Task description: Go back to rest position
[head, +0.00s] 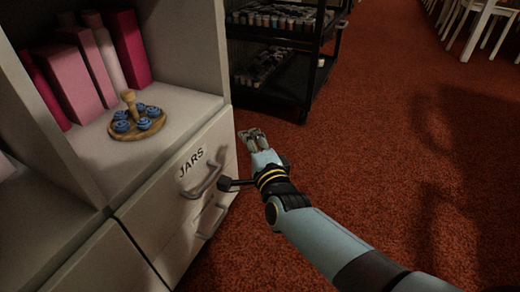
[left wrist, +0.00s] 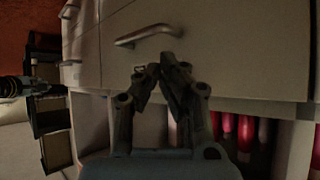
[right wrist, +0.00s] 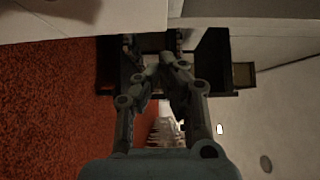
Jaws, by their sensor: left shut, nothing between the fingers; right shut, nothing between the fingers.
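My right gripper (head: 252,138) is shut and empty in the head view, just to the right of the white cabinet's front corner, above the red carpet. In the right wrist view its fingers (right wrist: 160,68) are together with nothing between them. My left gripper is outside the head view. In the left wrist view its fingertips (left wrist: 156,70) are together and empty, near a metal drawer handle (left wrist: 148,35) in that picture. The drawer marked JARS (head: 180,190) looks shut in the head view, with its handle (head: 204,180) close to my right forearm.
On the cabinet shelf stand a round wooden stand (head: 138,132) with blue items and several pink and red books (head: 70,75). A black rack (head: 280,60) with small jars stands behind the gripper. The red carpet (head: 420,150) is clear at right. White chairs are far back.

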